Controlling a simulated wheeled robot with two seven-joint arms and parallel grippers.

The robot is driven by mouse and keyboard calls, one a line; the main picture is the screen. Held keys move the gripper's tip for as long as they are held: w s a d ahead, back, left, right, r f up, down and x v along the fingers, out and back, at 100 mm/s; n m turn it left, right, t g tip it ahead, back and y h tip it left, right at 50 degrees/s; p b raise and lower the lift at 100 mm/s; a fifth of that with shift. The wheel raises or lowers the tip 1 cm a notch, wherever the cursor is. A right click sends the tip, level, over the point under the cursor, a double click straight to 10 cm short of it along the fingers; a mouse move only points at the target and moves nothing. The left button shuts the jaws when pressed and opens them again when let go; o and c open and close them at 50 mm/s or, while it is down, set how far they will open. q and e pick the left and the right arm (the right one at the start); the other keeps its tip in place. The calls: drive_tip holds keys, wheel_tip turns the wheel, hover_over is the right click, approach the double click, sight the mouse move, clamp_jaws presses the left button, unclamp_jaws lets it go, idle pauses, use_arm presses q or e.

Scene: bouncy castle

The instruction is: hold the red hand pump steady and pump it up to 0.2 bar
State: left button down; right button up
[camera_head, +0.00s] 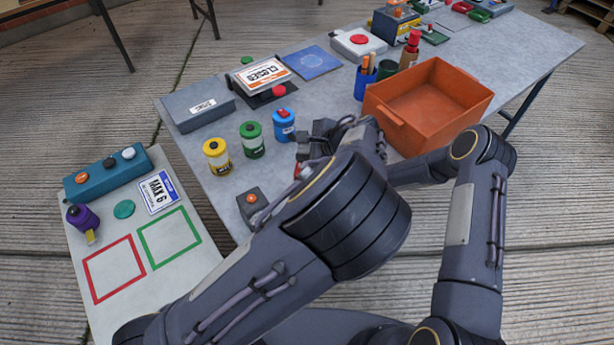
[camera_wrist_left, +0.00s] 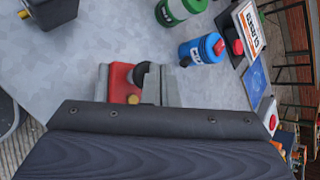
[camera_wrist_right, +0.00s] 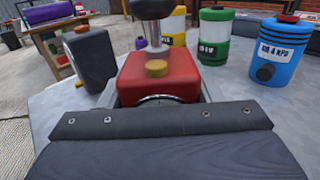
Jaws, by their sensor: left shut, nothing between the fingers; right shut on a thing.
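The red hand pump (camera_wrist_right: 158,77) stands on the grey table, with a silver rod and a dark handle (camera_wrist_right: 152,9) above its red body. A yellow knob sits on its top. In the head view only a bit of its red (camera_head: 297,172) shows past my left arm. My right gripper (camera_wrist_right: 160,98) is shut on the pump's body. A dark round rim, perhaps a gauge, shows low on its front; no reading is visible. My left gripper (camera_head: 306,148) is shut and empty above the pump. Its grey fingers (camera_wrist_left: 155,85) overlap the dark handle in the left wrist view; contact is unclear.
Yellow (camera_head: 216,157), green (camera_head: 252,140) and blue (camera_head: 284,125) canisters stand behind the pump. A dark box with an orange button (camera_head: 251,202) is at the left. An orange crate (camera_head: 470,92) is at the right. My left arm hides much of the front.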

sight(306, 162)
use_arm(q)
wheel_tip(306, 162, down, 3)
drive_tip(key=shift+f, duration=0.2)
drive_tip(key=shift+s+f, duration=0.1)
drive_tip(key=shift+f, duration=0.2)
drive_tip(key=shift+s+a+f, duration=0.1)
drive_tip(key=shift+f, duration=0.2)
idle(1.5)
drive_tip(key=shift+s+f, duration=0.1)
drive_tip(key=shift+f, duration=0.4)
idle(0.4)
drive_tip(key=shift+r, duration=3.3)
drive_tip(key=shift+w, duration=0.2)
